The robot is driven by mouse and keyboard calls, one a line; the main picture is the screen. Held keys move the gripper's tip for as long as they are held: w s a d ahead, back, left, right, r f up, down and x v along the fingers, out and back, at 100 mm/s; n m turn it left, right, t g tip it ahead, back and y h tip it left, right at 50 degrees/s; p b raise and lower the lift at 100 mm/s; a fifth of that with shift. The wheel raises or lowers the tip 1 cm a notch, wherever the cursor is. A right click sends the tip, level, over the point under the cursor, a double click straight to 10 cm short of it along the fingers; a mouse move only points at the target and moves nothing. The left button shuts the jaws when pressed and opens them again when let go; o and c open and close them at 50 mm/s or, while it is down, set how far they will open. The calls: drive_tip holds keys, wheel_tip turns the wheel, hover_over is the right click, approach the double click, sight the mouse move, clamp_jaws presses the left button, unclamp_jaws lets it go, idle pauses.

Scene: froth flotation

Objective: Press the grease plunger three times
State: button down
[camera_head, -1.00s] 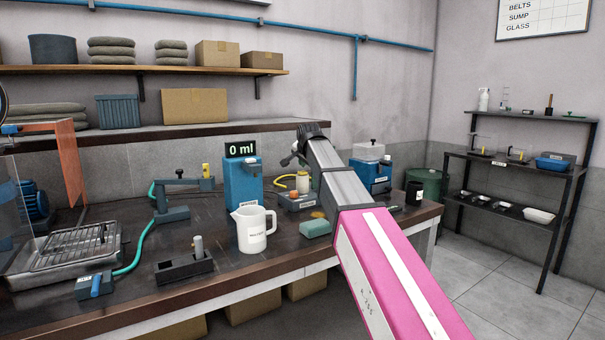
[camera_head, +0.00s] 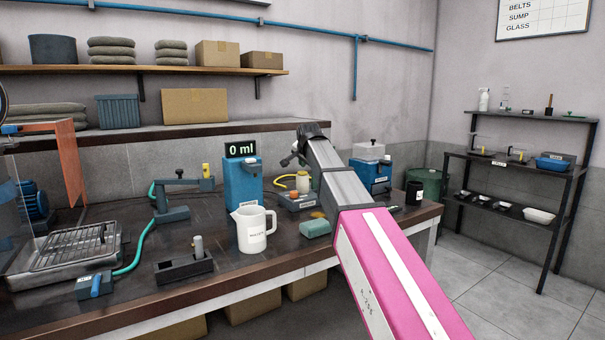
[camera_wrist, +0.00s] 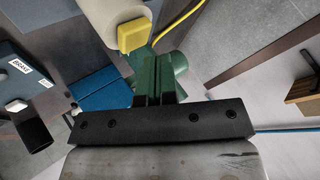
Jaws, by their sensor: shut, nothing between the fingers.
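A low grey unit (camera_head: 298,202) with an upright cream cylinder (camera_head: 303,183) and a yellow hose (camera_head: 284,180) stands on the bench; it looks like the grease unit, but its label is too small to read. In the wrist view a cream cylinder (camera_wrist: 112,14) with a yellow block (camera_wrist: 134,35) shows at the top, just beyond my fingers. My gripper (camera_wrist: 155,65) is shut and empty, its fingers side by side near a green rounded part (camera_wrist: 176,66). I cannot tell whether they touch anything.
A white jug (camera_head: 252,230) stands in front of a blue dispenser (camera_head: 242,186) reading 0 ml. A green block (camera_head: 316,229) lies near the front edge. Blue equipment (camera_head: 371,178) and a dark jar (camera_head: 414,193) stand at right. A clamp-like device (camera_head: 174,212) stands at left.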

sight(304, 172)
drive_tip(key=shift+f, duration=0.1)
drive_tip(key=shift+f, duration=0.3)
drive_tip(key=shift+f, duration=0.5)
idle(0.8)
drive_tip(key=shift+r, duration=0.9)
drive_tip(key=shift+r, duration=0.15)
drive_tip(key=shift+r, duration=2.4)
idle(0.8)
